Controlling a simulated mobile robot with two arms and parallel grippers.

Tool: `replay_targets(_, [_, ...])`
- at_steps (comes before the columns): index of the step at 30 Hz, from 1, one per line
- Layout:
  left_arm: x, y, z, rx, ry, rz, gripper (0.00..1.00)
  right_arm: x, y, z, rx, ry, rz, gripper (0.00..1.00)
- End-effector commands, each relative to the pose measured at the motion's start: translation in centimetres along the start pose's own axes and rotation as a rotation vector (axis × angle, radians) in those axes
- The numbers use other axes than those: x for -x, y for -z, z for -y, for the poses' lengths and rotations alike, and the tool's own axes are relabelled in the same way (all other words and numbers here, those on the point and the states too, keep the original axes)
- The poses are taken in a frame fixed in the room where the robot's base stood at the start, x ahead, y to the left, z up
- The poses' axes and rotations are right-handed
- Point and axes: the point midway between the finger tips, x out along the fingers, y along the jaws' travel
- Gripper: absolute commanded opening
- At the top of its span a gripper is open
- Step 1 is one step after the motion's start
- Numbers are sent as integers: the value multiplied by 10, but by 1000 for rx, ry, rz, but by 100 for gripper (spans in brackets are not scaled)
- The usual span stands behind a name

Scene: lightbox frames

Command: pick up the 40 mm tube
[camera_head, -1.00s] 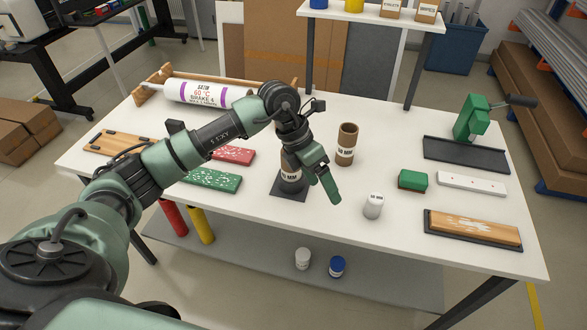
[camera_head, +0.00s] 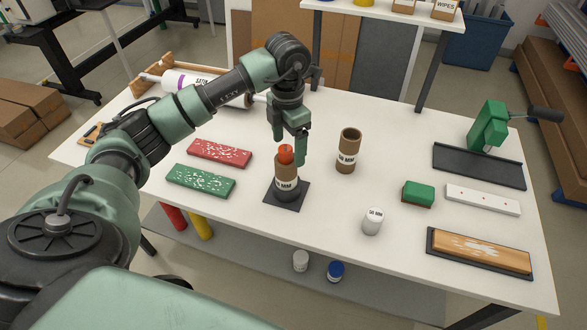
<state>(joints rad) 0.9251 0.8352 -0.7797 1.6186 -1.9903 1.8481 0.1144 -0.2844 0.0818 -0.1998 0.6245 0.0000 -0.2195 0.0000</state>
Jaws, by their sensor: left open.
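A brown cardboard tube (camera_head: 288,172) with a white label stands upright on a dark round base on a black square plate (camera_head: 293,196). A red-orange piece (camera_head: 286,153) sticks up from its top. A second brown tube (camera_head: 347,152), open at the top, stands to its right and behind. Both labels end in "MM", but their numbers are too small to read surely. My left gripper (camera_head: 289,152) points down over the tube on the plate, fingers open on either side of the red-orange piece. I cannot tell whether they touch it. My right gripper is out of view.
A white labelled cylinder (camera_head: 373,221) and a green block (camera_head: 419,193) stand to the right. Red (camera_head: 220,152) and green (camera_head: 202,180) speckled slabs lie left. A green hand-levered tool (camera_head: 489,128) stands at the far right. The white table (camera_head: 330,215) is clear in front.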

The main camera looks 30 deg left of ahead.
Motion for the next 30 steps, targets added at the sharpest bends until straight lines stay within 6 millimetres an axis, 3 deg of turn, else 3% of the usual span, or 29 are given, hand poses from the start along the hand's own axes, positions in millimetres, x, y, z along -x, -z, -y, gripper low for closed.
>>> replay_targets(12, [-38, 3, -3, 2, 3, -5, 80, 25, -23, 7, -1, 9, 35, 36])
replay_targets(19, [-72, 3, -6, 0, 2, -2, 80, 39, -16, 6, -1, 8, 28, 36])
replay_targets(28, [-78, 2, -6, -1, 0, 1, 80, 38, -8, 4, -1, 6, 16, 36])
replay_targets(30, [-78, 2, -6, -1, 0, 1, 61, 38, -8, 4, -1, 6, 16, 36])
